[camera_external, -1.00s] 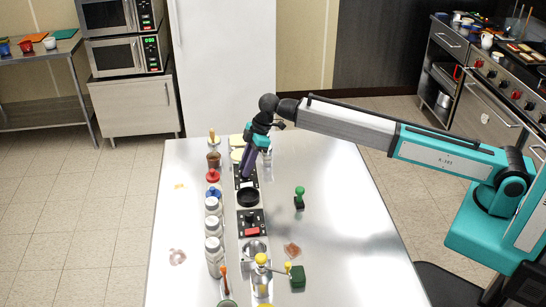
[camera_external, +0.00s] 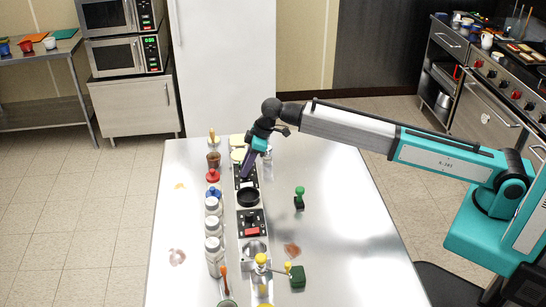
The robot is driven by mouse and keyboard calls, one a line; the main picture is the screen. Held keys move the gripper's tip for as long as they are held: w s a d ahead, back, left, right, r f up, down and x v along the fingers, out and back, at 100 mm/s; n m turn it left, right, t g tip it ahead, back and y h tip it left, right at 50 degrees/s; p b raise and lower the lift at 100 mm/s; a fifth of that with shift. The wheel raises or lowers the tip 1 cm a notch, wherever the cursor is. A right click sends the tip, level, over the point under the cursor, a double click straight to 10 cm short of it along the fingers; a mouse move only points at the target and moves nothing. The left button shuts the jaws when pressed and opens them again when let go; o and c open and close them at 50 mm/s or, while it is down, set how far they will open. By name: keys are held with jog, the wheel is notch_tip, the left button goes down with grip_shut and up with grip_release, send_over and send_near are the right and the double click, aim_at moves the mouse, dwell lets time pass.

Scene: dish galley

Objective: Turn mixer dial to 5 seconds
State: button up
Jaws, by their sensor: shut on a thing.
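My gripper (camera_external: 246,172) points down at the black control panel (camera_external: 240,184) on the far part of the row of equipment on the steel table. Its purple fingers are shut at the panel's surface, and the mixer dial is hidden under the fingertips. A second black panel (camera_external: 260,216) with a red switch (camera_external: 252,231) lies nearer in the same row. A round black bowl-like part (camera_external: 248,197) sits between the two panels. The dial's markings are too small to read.
Several bottles with white, blue and red tops (camera_external: 213,228) stand along the row's left side. A green-topped stamp-like thing (camera_external: 299,197) and a green block (camera_external: 297,276) stand to the right. The right side of the steel table (camera_external: 345,215) is clear.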

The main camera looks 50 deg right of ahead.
jog(key=o, duration=1)
jog(key=shift+r, duration=0.15)
jog(key=shift+b+v, duration=1.4)
jog(key=shift+v, duration=5.4)
